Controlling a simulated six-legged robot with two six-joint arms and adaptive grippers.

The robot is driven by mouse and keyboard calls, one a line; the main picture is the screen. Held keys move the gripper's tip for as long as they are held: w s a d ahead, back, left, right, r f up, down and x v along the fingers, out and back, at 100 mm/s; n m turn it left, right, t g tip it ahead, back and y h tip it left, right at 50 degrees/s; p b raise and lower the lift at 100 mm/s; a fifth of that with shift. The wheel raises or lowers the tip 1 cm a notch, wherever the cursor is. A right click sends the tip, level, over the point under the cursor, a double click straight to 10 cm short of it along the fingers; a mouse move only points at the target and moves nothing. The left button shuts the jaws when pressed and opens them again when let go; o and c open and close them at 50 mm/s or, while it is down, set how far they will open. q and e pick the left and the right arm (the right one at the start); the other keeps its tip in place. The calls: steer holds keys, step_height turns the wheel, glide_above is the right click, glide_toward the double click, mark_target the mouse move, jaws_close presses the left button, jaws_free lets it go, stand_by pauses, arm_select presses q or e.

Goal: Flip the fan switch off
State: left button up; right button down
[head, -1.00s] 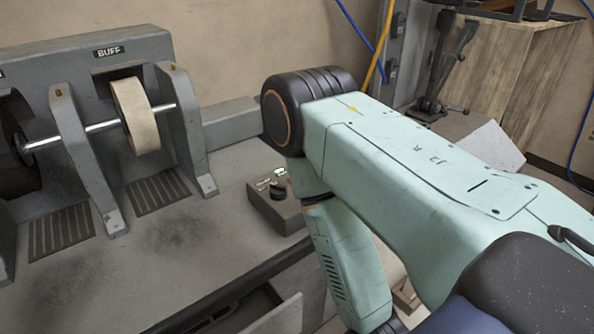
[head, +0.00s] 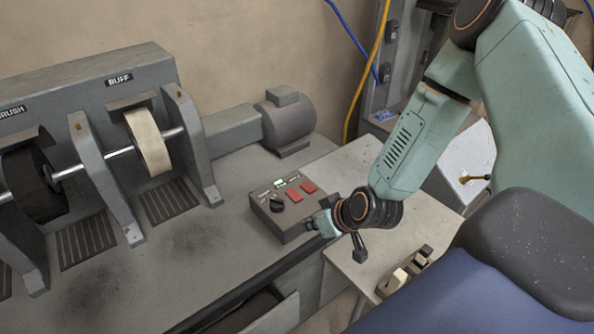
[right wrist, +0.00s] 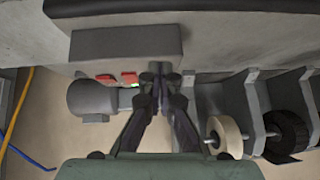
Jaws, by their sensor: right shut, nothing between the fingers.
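A dark control box (head: 285,222) sits on the grey bench near its right end. Its top carries a black knob (head: 277,203), a small lit green indicator (head: 280,183) and two red switches (head: 300,191). Their labels are too small to read, so I cannot tell which is for the fan. My right gripper (head: 314,225) is at the box's front right corner. In the right wrist view the box (right wrist: 120,46) appears upside down, and my shut, empty fingertips (right wrist: 160,73) overlap its edge, hiding the knob. Contact cannot be told. My left gripper is out of view.
A buffing machine (head: 90,70) with a pale buff wheel (head: 148,142) and a dark brush wheel (head: 35,180) fills the left. A grey motor (head: 288,120) stands behind the box. A light side table (head: 345,165) lies to the right. The bench front left is clear.

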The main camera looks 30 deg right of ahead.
arm_select(q)
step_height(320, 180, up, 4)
steer(key=p, duration=0.2)
steer(key=shift+p, duration=0.35)
arm_select(e)
steer(key=w+d+r+t, duration=0.2)
steer(key=w+d+r, duration=0.2)
steer(key=r, duration=0.4)
steer(key=shift+w+d+r+h, duration=0.3)
steer(key=shift+w+d, duration=0.1)
steer(key=shift+d, duration=0.2)
steer(key=b, duration=0.5)
glide_above(296, 197)
steer(key=f, duration=0.6)
steer(key=shift+s+f, duration=0.15)
steer(key=shift+s, duration=0.15)
steer(key=f, duration=0.3)
steer(key=shift+w, duration=0.2)
steer(key=shift+w+f+b, duration=0.15)
steer(key=shift+f+b, duration=0.15)
steer(key=shift+f, duration=0.2)
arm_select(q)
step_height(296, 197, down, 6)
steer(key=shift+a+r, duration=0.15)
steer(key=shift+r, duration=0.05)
arm_select(e)
steer(key=shift+r, duration=0.15)
